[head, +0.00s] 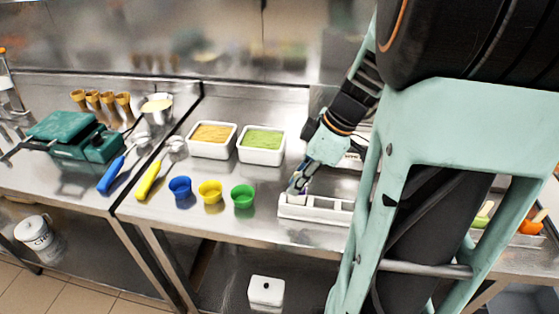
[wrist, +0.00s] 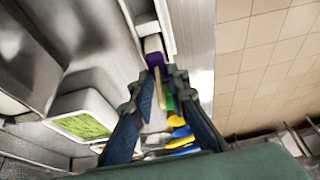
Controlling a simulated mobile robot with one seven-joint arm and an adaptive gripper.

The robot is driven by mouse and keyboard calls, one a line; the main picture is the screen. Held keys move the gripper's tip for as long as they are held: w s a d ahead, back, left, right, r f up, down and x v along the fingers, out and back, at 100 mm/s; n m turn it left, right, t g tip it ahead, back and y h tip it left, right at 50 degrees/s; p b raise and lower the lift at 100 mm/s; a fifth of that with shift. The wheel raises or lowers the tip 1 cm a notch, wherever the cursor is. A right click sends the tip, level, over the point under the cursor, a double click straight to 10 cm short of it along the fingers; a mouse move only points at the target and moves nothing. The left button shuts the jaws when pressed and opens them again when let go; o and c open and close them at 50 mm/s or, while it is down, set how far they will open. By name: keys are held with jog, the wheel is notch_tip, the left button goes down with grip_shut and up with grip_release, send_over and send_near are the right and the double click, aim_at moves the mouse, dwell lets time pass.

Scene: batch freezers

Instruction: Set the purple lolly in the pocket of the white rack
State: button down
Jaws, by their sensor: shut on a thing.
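The white rack (head: 312,212) is a long, low holder with several pockets near the front edge of the steel counter. My gripper (head: 298,186) points down at its left end. In the wrist view my gripper (wrist: 162,76) is shut on the stick of the purple lolly (wrist: 154,59). The purple block is just beyond the fingertips, against the end part of the white rack (wrist: 167,28). I cannot tell whether it is inside a pocket or above it. In the head view the lolly is mostly hidden by my gripper.
Blue (head: 180,188), yellow (head: 210,191) and green (head: 243,196) cups stand left of the rack. Two white tubs, orange-filled (head: 212,138) and green-filled (head: 262,144), sit behind them. A yellow-handled scoop (head: 152,180) lies further left. Other lollies (head: 484,215) are at the right.

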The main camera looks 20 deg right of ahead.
jog(key=shift+f+b, duration=0.75)
jog(key=shift+b, duration=0.4)
dwell(0.8)
dwell(0.3)
jog(key=c, duration=1.8)
grip_release()
jog(key=shift+r, duration=0.15)
jog(key=v, duration=1.1)
jog(key=shift+s+d+r, duration=0.2)
jog(key=shift+r, duration=0.15)
jog(key=shift+w, duration=0.1)
